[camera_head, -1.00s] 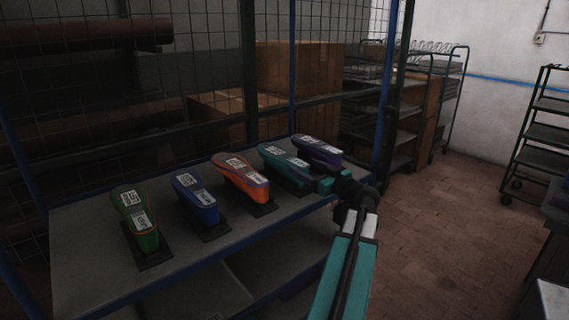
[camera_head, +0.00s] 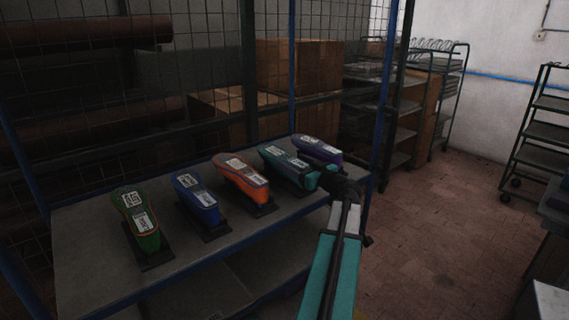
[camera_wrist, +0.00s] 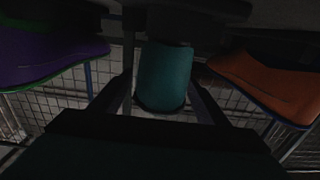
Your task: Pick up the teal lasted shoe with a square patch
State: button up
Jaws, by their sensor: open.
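The teal lasted shoe (camera_head: 286,166) stands on the rack's shelf, second from the right in the row. It has white labels on top; the patch shape is too small to tell. My gripper (camera_head: 313,178) is at the near right end of this shoe, with its fingers partly hidden by the wrist. In the wrist view the teal shoe (camera_wrist: 165,75) fills the middle, between the two dark fingers of my open gripper (camera_wrist: 163,100). I see gaps beside the shoe, and cannot tell whether a finger touches it.
A purple shoe (camera_head: 318,150) stands close on the right and an orange shoe (camera_head: 240,177) on the left; both flank the gripper in the wrist view. A blue shoe (camera_head: 197,199) and a green shoe (camera_head: 137,219) stand farther left. A blue rack post (camera_head: 384,110) rises at the right.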

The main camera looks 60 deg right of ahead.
aim_at(283, 156)
jog(key=shift+p+x, duration=0.4)
jog(key=shift+x, duration=1.2)
jog(key=c, duration=1.6)
jog(key=shift+r, duration=0.1)
jog(key=shift+c, duration=0.5)
jog(key=shift+r, duration=0.1)
